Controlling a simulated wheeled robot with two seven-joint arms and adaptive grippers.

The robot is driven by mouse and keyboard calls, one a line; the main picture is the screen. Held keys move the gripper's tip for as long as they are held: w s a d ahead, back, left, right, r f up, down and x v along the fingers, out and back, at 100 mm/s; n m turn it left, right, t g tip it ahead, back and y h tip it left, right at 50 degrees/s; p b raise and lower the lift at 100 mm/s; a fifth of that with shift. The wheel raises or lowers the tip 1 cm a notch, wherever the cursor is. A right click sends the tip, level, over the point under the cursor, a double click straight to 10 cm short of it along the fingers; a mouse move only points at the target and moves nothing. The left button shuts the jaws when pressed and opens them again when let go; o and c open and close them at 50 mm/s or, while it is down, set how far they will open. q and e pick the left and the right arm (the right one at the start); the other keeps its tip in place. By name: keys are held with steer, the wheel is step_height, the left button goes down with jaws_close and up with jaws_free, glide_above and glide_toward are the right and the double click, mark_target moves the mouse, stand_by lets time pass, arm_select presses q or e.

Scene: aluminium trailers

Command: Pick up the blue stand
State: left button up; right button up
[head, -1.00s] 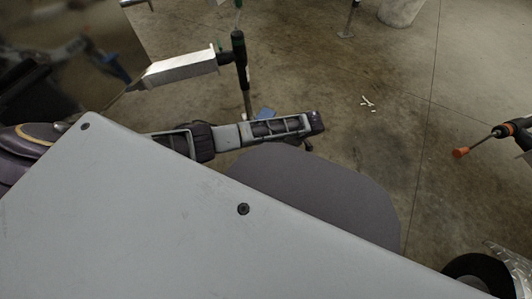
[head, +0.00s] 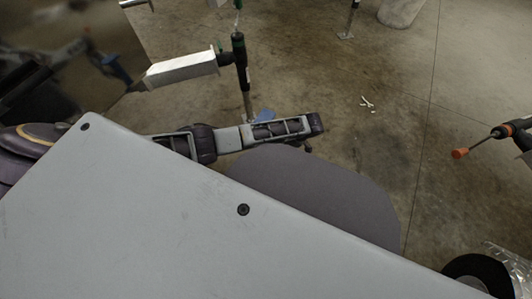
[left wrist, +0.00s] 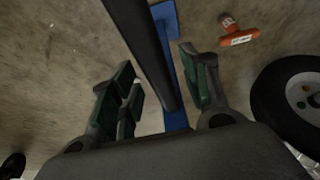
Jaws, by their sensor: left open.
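The blue stand (left wrist: 176,118) shows in the left wrist view as a narrow blue strip, partly hidden behind a dark bar (left wrist: 148,45). In the head view only a small blue patch (head: 265,114) shows just behind my left arm. My left gripper (left wrist: 158,68) is open, with green-padded fingers on either side of the dark bar and the blue strip. I cannot tell whether the bar belongs to the stand, or whether any finger touches it. The left fingers are not clear in the head view. My right gripper is not in view.
An upright dark post (head: 241,70) with a pale metal bar (head: 180,69) stands beyond my left arm. An orange-tipped rod (head: 478,145) juts in at right. A wheel (left wrist: 290,100) and an orange-red piece (left wrist: 238,33) lie right of the gripper. Concrete floor (head: 340,80) is mostly clear.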

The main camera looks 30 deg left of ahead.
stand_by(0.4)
arm_select(q)
jaws_close()
steer(key=shift+w+r, duration=0.1)
steer(key=shift+w, duration=0.05)
stand_by(0.4)
steer(key=shift+r, duration=0.1)
